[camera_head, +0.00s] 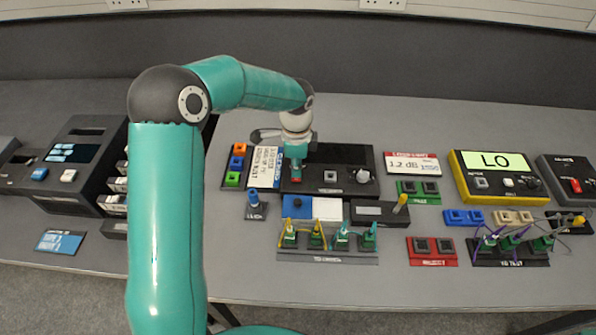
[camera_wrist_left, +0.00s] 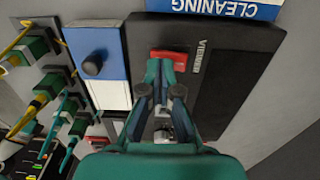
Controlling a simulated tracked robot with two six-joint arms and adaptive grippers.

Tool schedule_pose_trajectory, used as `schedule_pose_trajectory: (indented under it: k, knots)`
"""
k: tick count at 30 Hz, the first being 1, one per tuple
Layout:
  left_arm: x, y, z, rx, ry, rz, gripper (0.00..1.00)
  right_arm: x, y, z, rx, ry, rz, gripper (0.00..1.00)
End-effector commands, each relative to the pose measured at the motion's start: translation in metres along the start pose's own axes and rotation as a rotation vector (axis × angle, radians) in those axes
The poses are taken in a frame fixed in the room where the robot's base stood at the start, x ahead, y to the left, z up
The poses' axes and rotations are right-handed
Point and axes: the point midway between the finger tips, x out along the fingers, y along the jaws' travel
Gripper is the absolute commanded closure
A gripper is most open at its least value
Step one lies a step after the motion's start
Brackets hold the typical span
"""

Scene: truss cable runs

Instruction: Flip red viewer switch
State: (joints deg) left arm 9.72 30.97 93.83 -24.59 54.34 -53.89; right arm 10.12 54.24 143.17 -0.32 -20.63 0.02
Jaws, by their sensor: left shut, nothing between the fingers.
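The viewer is a black box (camera_head: 334,157) on the bench, below my left gripper in the head view. It also fills much of the left wrist view (camera_wrist_left: 222,75), with its "VIEWER" label. The red switch (camera_wrist_left: 170,57) sits on its top face. In the head view my left gripper mostly hides the switch. My left gripper (camera_head: 297,170) points down over the box's left part. In the left wrist view its fingertips (camera_wrist_left: 160,68) are shut and empty, overlapping the switch's edge; I cannot tell whether they touch. My right gripper is not in view.
A silver knob (camera_head: 362,176) stands on the box's right part. A blue-and-white panel (camera_head: 312,207) lies in front, with a cable block (camera_head: 330,257) nearer. A lettered sign (camera_head: 263,167) and a button strip (camera_head: 236,163) are to the left. A yellow-sided meter (camera_head: 497,177) stands right.

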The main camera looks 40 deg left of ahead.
Motion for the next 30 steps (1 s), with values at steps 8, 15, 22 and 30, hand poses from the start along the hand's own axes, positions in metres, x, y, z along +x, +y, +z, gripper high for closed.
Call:
schedule_pose_trajectory:
  k: [8, 15, 22, 30]
  knots:
    - [-0.027, 0.0, 0.0, 0.0, 0.001, -0.001, 1.0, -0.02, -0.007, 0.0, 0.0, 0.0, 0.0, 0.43]
    - [-0.046, 0.0, 0.0, 0.0, 0.001, -0.002, 1.0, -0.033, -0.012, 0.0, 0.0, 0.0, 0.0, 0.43]
    - [-0.059, 0.0, 0.0, 0.001, 0.001, -0.001, 1.0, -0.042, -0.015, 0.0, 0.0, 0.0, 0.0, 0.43]
    - [-0.059, 0.0, 0.0, 0.0, 0.0, -0.001, 1.0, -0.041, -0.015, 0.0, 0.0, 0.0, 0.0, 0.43]
